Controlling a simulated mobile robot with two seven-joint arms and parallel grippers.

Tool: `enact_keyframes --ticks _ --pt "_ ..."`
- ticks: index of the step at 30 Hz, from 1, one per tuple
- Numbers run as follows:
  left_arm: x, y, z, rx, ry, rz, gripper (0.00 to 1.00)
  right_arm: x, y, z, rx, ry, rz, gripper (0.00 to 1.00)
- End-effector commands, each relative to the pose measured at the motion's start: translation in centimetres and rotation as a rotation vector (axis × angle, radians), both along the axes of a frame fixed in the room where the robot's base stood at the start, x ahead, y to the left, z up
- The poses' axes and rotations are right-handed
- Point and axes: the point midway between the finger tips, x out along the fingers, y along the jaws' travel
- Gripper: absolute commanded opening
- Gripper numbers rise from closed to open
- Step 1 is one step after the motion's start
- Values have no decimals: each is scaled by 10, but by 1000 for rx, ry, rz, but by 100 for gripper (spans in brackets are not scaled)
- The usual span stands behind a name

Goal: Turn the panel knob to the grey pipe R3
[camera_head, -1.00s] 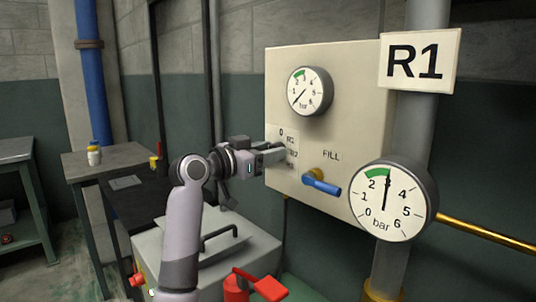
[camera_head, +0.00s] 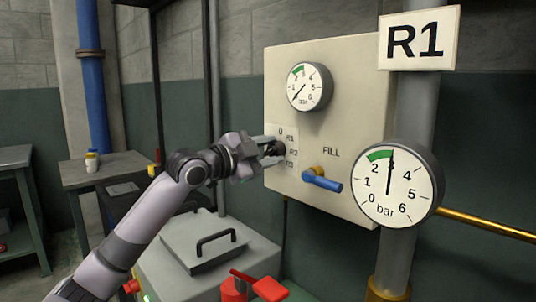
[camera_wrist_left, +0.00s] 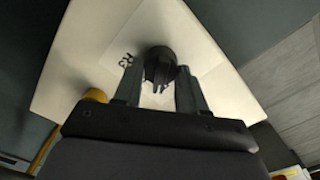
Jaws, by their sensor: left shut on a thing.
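The panel knob (camera_head: 279,148) is dark and sits at the left of the cream panel (camera_head: 350,90), beside the printed labels 0, R1, R2 and R3. My left gripper (camera_head: 266,147) reaches it from the left and is shut on it. In the left wrist view the knob (camera_wrist_left: 160,66) shows between the two fingers of my gripper (camera_wrist_left: 159,88), with a label that looks like R3 to its left. The gripper hides part of the knob in the head view, and I cannot tell which label it points to. A grey pipe (camera_head: 412,120) at the right bears the sign R1 (camera_head: 419,38).
A blue FILL lever (camera_head: 322,181) sticks out right of the knob. A small gauge (camera_head: 309,87) is above it, and a large gauge (camera_head: 397,186) is on the grey pipe. A grey lidded box (camera_head: 205,245) and a red valve (camera_head: 262,286) are below.

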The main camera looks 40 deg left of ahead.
Motion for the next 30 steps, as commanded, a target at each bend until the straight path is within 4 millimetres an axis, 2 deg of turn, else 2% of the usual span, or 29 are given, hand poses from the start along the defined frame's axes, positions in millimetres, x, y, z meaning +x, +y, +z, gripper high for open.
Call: enact_keyframes --ticks 30 --pt "0 -1 -3 963 -78 -4 10 1 -3 18 -5 -14 -14 43"
